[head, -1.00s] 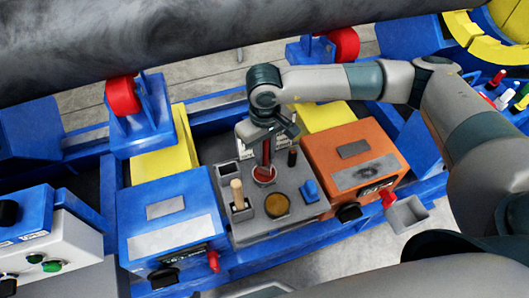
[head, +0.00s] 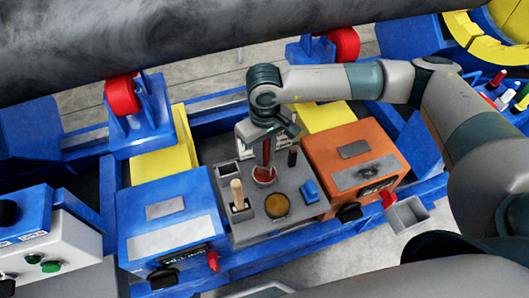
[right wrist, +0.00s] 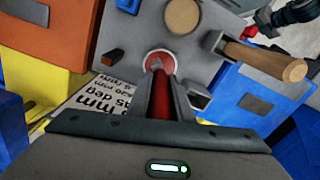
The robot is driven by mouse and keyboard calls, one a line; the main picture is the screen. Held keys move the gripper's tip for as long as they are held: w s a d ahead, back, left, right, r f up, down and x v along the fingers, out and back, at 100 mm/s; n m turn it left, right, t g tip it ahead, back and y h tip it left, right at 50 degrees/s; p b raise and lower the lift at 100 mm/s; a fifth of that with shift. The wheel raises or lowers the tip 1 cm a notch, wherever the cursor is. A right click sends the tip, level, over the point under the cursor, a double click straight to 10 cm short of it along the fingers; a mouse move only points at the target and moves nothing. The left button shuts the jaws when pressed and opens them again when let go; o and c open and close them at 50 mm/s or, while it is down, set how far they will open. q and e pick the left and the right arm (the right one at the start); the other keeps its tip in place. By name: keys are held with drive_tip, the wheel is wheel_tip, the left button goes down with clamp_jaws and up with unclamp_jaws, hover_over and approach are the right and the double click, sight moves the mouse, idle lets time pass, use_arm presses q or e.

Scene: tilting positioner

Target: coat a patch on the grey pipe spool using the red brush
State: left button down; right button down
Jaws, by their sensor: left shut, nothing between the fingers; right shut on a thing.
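The grey pipe spool (head: 200,45) is a large mottled cylinder across the top of the head view. My right gripper (head: 267,138) is shut on the red brush (head: 267,152), which stands nearly upright with its lower end in a round red-rimmed pot (head: 264,175). The right wrist view shows the red brush (right wrist: 161,95) between the fingers of my right gripper (right wrist: 162,105), its tip at the pot (right wrist: 160,62). The bristles are hard to make out. The brush is well below the pipe and apart from it. I cannot make out my left gripper in either view.
The grey tray (head: 245,228) also holds a wooden-handled tool (head: 237,193), an amber disc (head: 277,205) and a blue block (head: 309,190). A blue box (head: 170,210) and an orange box (head: 355,165) flank it. Red rollers (head: 122,95) sit under the pipe.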

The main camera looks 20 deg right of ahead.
drive_tip(key=shift+s, duration=0.1)
idle(0.6)
wheel_tip(320, 180, up, 7)
drive_tip(key=p, duration=0.1)
idle(0.8)
idle(0.4)
drive_tip(key=s+d+r+m, duration=0.3)
drive_tip(key=s+d+r, duration=0.1)
drive_tip(key=d+r, duration=0.2)
drive_tip(key=shift+s+p, duration=0.15)
drive_tip(key=shift+p, duration=0.25)
drive_tip(key=shift+r, duration=0.1)
drive_tip(key=shift+a, duration=0.1)
